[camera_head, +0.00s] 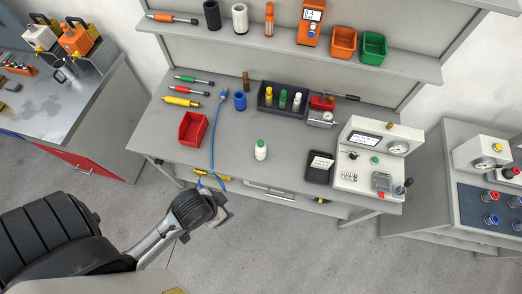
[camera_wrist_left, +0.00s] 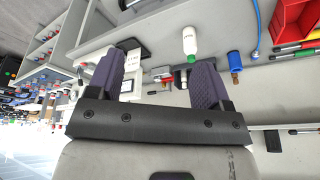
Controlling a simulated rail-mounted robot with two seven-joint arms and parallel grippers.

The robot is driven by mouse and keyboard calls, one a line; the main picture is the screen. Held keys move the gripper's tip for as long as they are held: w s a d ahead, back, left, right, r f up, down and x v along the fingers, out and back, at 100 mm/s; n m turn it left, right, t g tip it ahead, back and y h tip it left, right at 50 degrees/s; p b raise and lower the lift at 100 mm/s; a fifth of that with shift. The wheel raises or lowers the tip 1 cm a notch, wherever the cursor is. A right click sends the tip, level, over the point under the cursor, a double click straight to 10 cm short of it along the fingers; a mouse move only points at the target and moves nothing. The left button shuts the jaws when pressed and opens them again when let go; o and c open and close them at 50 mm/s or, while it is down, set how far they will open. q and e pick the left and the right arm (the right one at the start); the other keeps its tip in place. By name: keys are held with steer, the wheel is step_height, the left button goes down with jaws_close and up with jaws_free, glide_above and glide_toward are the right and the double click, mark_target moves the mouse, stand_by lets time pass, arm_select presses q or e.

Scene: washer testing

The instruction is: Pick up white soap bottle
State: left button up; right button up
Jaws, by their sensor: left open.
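The white soap bottle (camera_head: 261,153) has a green cap and stands upright near the front middle of the grey workbench (camera_head: 235,165). In the left wrist view the bottle (camera_wrist_left: 189,40) appears upside down, beyond the fingers. My left gripper (camera_wrist_left: 157,78) is open, with two dark ridged fingers and nothing between them. In the head view it is near the dark wrist, below and left of the bottle and in front of the bench edge; its fingers are hard to make out there. My right gripper is in neither view.
A red bin (camera_head: 193,129) and a blue cable (camera_head: 213,145) lie left of the bottle. A black tray (camera_head: 319,168) and a white test device (camera_head: 352,180) are to its right. A dark rack (camera_head: 269,108) with small bottles is behind. Bench around the bottle is clear.

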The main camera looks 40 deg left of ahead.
arm_select(q)
steer(key=shift+o, duration=0.4)
steer(key=shift+o, duration=0.7)
steer(key=shift+d, duration=0.15)
